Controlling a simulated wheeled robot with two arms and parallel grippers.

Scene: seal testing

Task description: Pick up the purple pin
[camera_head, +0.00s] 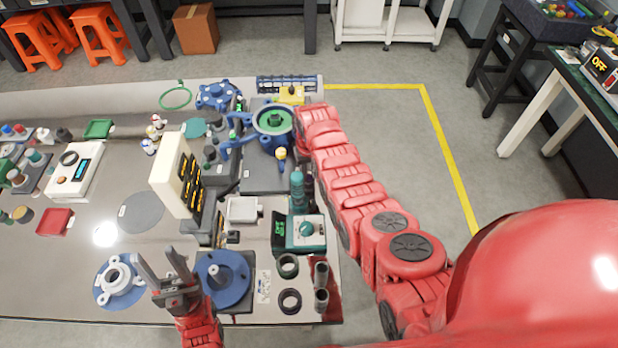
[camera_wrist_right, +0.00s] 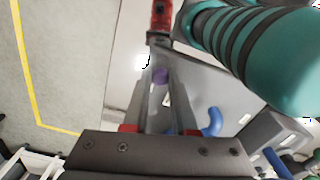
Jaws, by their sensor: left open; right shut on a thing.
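The purple pin (camera_wrist_right: 160,76) shows as a small purple piece between the fingertips of my right gripper (camera_wrist_right: 160,86) in the right wrist view. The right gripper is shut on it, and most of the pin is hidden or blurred. In the head view my right forearm reaches over the right side of the table, and I cannot make out its fingers or the pin there. My left gripper (camera_head: 158,257) is open and empty at the table's front, between a blue-and-white flanged part (camera_head: 118,280) and a blue disc (camera_head: 222,278).
A ribbed teal bottle (camera_head: 297,188) stands close to my right gripper; it looms large in the right wrist view (camera_wrist_right: 262,55). Bare tabletop lies left of centre.

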